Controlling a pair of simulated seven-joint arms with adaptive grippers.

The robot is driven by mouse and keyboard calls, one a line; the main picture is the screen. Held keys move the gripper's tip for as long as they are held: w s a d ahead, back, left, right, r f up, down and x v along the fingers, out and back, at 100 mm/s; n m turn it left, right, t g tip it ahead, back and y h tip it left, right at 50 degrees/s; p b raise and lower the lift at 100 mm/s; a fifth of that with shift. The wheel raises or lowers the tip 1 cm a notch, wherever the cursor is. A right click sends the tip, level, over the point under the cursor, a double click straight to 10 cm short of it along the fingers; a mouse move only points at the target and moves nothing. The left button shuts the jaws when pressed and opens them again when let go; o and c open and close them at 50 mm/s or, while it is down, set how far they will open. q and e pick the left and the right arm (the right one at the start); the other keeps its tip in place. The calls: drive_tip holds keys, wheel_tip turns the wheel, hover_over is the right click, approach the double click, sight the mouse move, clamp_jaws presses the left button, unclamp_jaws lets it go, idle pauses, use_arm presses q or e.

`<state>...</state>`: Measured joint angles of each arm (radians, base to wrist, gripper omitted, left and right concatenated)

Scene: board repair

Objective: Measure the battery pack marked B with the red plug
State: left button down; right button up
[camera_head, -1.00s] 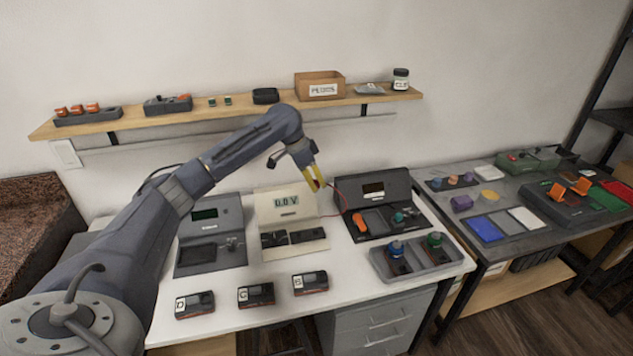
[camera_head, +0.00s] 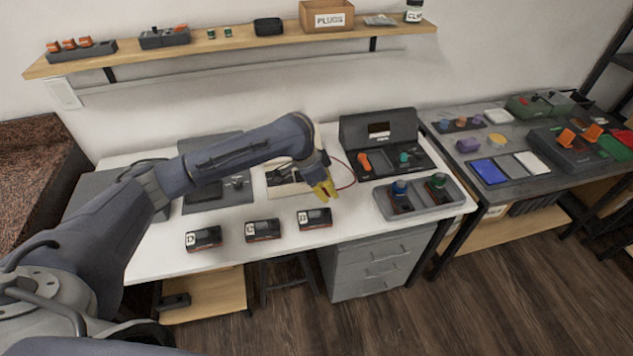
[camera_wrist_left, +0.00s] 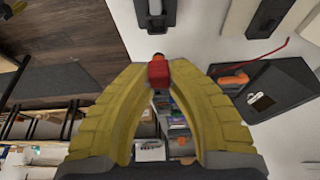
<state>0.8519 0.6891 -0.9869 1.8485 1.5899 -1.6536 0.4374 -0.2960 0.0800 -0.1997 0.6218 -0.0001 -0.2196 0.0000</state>
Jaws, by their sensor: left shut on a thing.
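Pack B (camera_head: 314,218) lies at the right end of a row of dark battery packs near the table's front edge. Pack C (camera_head: 262,230) and pack D (camera_head: 203,239) lie left of it. My left gripper (camera_head: 326,189) has yellow fingers and is just behind and above pack B. In the left wrist view its fingers are shut on the red plug (camera_wrist_left: 158,73), which has a dark tip. A red wire (camera_head: 346,170) curves back from the gripper area. The cream meter (camera_head: 290,189) is mostly hidden behind my arm, its display included. My right gripper is not in view.
A dark instrument (camera_head: 379,129) with an orange part stands behind right. A grey tray (camera_head: 419,209) holding blue and green-topped items is right of the gripper. Another grey instrument (camera_head: 232,194) is partly behind my arm. A shelf (camera_head: 233,44) runs along the wall.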

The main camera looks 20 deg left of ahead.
use_arm(q)
drive_tip(key=shift+d+f, duration=0.1)
drive_tip(key=shift+f, duration=2.55)
drive_tip(key=shift+f, duration=1)
idle(1.8)
drive_tip(key=c, duration=0.9)
unclamp_jaws()
drive_tip(key=shift+o, duration=0.2)
drive_tip(key=shift+r, duration=1.55)
